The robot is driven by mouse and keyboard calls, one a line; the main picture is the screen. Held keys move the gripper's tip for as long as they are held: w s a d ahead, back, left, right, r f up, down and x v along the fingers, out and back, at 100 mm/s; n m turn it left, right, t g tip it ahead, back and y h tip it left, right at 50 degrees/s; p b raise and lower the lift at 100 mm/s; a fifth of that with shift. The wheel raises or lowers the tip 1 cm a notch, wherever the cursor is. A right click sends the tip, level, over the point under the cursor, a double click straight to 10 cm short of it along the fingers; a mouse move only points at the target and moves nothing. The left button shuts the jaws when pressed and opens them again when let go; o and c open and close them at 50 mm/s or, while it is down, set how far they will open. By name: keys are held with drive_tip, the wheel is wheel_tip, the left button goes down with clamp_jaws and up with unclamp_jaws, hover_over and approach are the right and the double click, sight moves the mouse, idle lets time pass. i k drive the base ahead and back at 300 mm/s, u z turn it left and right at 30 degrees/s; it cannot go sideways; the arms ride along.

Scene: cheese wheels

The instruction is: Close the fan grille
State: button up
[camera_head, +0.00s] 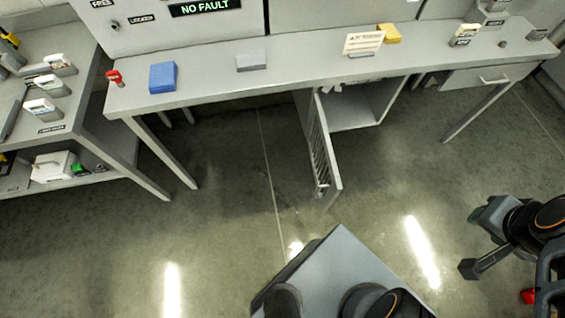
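The fan grille (321,152) is a grey hinged panel with dark slots, under the long workbench. It stands swung open, jutting out toward me from the left side of an open box-like housing (362,108). Its lower corner hangs over the floor. My gripper (472,240) is at the right edge of the picture, well to the right of the grille and apart from it. Its two fingers point left with a gap between them, and nothing shows between them.
The long workbench (215,83) carries a blue block (163,77), a yellow block (389,34) and small signs. Its legs stand left and right of the housing. A side table (75,95) with a lower shelf is at left. The floor (225,200) before the grille is clear.

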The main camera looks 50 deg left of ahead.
sight(320, 145)
drive_tip(key=k, duration=0.25)
drive_tip(key=u, duration=1.5)
drive_tip(key=i, duration=0.5)
drive_tip(key=u, duration=0.1)
drive_tip(key=k, duration=0.2)
drive_tip(key=u, duration=0.95)
drive_tip(key=k, duration=1.1)
drive_tip(key=u, duration=0.55)
drive_tip(key=i, duration=0.85)
drive_tip(key=u, duration=0.05)
